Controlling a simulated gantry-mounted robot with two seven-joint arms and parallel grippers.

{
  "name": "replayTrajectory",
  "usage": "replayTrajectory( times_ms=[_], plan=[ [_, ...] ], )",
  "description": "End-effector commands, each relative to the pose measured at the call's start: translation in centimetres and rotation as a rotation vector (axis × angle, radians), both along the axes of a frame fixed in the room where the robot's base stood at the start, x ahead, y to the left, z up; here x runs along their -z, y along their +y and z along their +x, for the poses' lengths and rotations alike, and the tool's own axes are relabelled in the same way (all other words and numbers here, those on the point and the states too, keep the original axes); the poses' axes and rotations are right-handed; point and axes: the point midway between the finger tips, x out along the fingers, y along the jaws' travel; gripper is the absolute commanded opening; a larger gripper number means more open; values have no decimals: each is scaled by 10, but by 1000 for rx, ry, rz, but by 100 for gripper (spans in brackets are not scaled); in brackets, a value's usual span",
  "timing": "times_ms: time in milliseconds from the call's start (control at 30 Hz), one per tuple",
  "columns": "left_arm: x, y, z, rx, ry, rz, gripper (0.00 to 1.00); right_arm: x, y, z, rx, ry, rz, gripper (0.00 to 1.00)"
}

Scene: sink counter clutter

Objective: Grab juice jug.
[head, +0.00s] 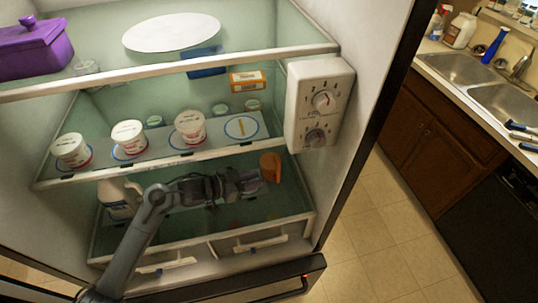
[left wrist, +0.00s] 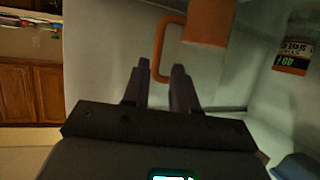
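My left gripper (head: 258,180) reaches into the fridge from the left, close to the jug. In the left wrist view its fingers (left wrist: 160,70) are apart, with the handle's lower end appearing between their tips. I cannot tell whether they touch it. My right gripper is out of view.
Tubs (head: 128,137) stand on the shelf (head: 215,143) above my left arm. A white bottle (head: 115,200) is behind the arm at left. A labelled jar (left wrist: 293,50) is at right in the wrist view. Drawers (head: 250,240) lie below. The floor (head: 375,235) at right is clear.

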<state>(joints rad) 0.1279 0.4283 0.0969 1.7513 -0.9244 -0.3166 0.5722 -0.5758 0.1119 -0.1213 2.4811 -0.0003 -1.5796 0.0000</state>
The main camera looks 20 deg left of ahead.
Motion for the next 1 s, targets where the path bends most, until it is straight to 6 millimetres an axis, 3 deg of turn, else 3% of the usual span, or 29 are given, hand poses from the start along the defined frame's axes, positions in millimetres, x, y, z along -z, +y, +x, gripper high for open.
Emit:
replayTrajectory(
  times_ms=[233,1000],
  plan=[
    [12,-19,25,1,-1,-3,27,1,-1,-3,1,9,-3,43],
    [35,-53,76,1,0,0,27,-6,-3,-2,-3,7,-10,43]
  ],
)
